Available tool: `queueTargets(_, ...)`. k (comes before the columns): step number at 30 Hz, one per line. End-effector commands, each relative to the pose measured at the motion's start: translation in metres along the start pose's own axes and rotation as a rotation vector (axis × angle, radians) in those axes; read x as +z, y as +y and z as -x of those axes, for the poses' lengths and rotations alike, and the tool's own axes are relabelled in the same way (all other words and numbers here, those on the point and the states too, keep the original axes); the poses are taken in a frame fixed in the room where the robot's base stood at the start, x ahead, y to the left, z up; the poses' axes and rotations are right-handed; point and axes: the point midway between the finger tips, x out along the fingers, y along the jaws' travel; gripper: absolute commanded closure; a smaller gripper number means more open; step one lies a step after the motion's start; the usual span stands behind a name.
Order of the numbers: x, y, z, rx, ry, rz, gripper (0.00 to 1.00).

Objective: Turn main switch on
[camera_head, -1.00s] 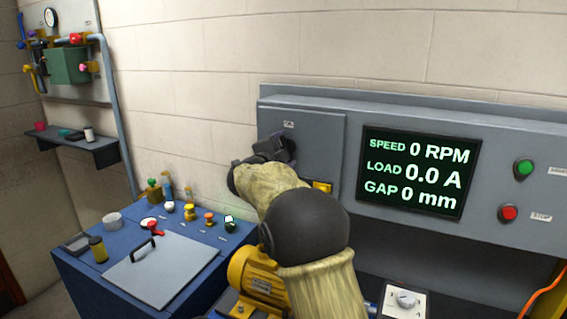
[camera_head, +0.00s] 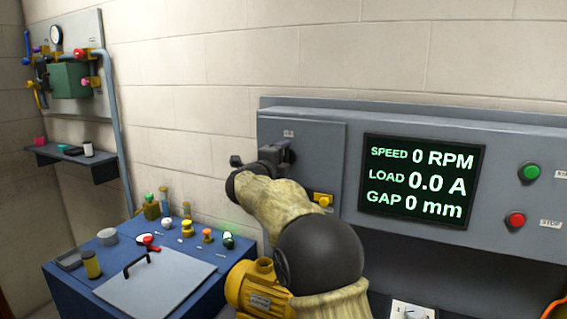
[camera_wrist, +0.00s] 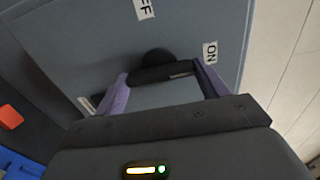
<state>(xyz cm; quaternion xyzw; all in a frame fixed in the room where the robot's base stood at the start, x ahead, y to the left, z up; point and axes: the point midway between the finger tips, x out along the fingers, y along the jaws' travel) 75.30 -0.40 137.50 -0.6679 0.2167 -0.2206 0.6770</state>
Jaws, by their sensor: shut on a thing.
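The main switch's black handle (camera_wrist: 165,72) sits on a round dark hub on the grey cabinet door. In the wrist view my gripper (camera_wrist: 163,80) is shut on the handle, with a purple finger at each end of it. The OFF label (camera_wrist: 144,8) is above the hub in this picture. The ON label (camera_wrist: 210,52) is on the right, close to the right finger. In the head view my gripper (camera_head: 274,154) is at the cabinet door (camera_head: 322,150), and my wrist and arm hide part of the switch.
Right of the switch are a display (camera_head: 420,185) reading 0 RPM, 0.0 A and 0 mm, a green button (camera_head: 530,172) and a red button (camera_head: 515,219). A yellow motor (camera_head: 252,288) is below my arm. A blue bench (camera_head: 75,285) with small parts stands left.

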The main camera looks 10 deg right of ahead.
Motion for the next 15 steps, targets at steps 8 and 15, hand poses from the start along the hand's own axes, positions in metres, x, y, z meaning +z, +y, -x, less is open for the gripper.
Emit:
queueTargets(8,-0.0002,0.0027,-0.0004,0.005,0.002,-0.002,0.05)
queueTargets(15,0.0001,0.0014,0.0000,0.003,0.000,-0.001,0.05)
